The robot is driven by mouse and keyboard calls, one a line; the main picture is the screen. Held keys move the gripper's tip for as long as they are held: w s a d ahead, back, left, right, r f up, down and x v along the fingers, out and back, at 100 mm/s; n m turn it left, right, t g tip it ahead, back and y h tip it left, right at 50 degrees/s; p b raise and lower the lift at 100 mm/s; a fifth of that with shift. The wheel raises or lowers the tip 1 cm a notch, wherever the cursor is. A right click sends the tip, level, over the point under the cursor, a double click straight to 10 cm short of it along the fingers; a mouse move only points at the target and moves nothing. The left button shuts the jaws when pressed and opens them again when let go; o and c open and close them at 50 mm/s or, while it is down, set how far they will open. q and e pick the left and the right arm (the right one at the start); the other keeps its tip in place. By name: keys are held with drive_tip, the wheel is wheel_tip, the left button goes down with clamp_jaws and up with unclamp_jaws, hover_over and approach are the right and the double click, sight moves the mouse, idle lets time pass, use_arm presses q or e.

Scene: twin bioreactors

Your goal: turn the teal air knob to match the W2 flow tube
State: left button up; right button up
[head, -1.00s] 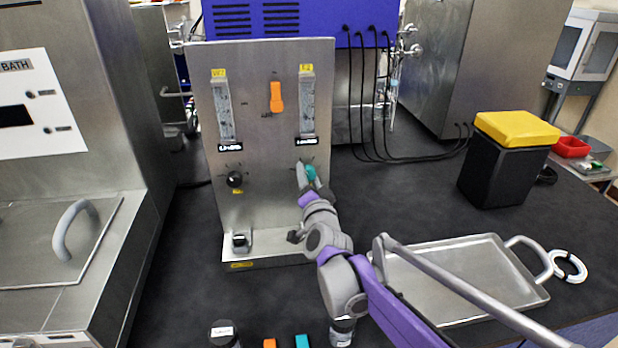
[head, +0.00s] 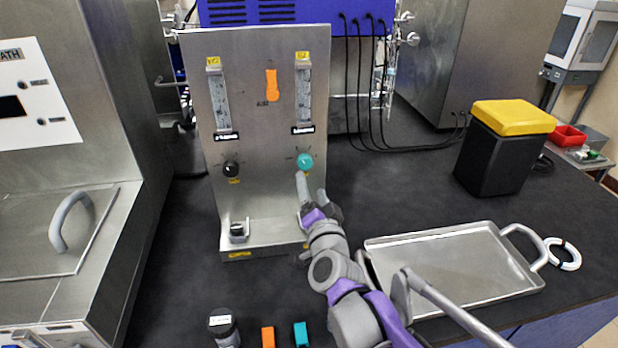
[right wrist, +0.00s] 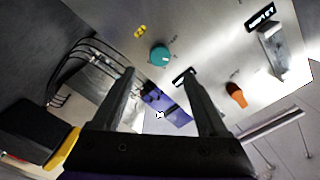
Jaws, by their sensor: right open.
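The teal air knob (head: 305,161) is on the right side of the upright metal panel (head: 268,200), below the right flow tube (head: 304,95). It also shows in the right wrist view (right wrist: 160,56), beyond and between my open fingers. My right gripper (head: 312,188) is open and empty, just below and in front of the knob, apart from it. The right wrist view shows both its fingers (right wrist: 160,100) spread. The left flow tube (head: 219,99) stands above a black knob (head: 230,169). The small yellow tube labels are too blurred to read surely. My left gripper is not in view.
An orange lever (head: 271,85) sits between the tubes. A metal tray (head: 455,265) lies right of my right arm. A black box with a yellow lid (head: 512,117) stands behind it. A lidded jar (head: 223,330), orange block (head: 268,338) and teal block (head: 301,334) are at the front.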

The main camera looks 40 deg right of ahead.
drive_tip(key=shift+v, duration=0.85)
drive_tip(key=s+a+f+n+g+y+p, duration=0.1)
drive_tip(key=a+f+n+y, duration=0.35)
drive_tip(key=a, duration=0.25)
drive_tip(key=s+a+f+n+g+y+p, duration=0.1)
drive_tip(key=a+f+n+g+y+p, duration=0.15)
drive_tip(key=a+n+y, duration=0.35)
drive_tip(key=s+a+f+n+g, duration=0.1)
drive_tip(key=s+a+f, duration=0.2)
drive_tip(key=s+a+f+n+g+p, duration=0.1)
drive_tip(key=s+a+f+n+g, duration=0.1)
drive_tip(key=s+f, duration=0.1)
drive_tip(key=shift+s+a+f+h, duration=0.15)
drive_tip(key=shift+s+a+h, duration=0.05)
drive_tip(key=shift+a+h, duration=0.2)
drive_tip(key=s+f+g, duration=0.1)
drive_tip(key=s, duration=0.1)
drive_tip(key=s+f+n+g, duration=0.1)
drive_tip(key=s, duration=0.1)
drive_tip(key=s+f+n+g+h+p, duration=0.1)
drive_tip(key=s, duration=0.1)
drive_tip(key=shift+s+d+f+g, duration=0.15)
drive_tip(key=shift+d+f+g, duration=0.05)
drive_tip(key=shift+f+g, duration=0.15)
drive_tip(key=shift+s+f, duration=0.1)
drive_tip(key=shift+s, duration=0.15)
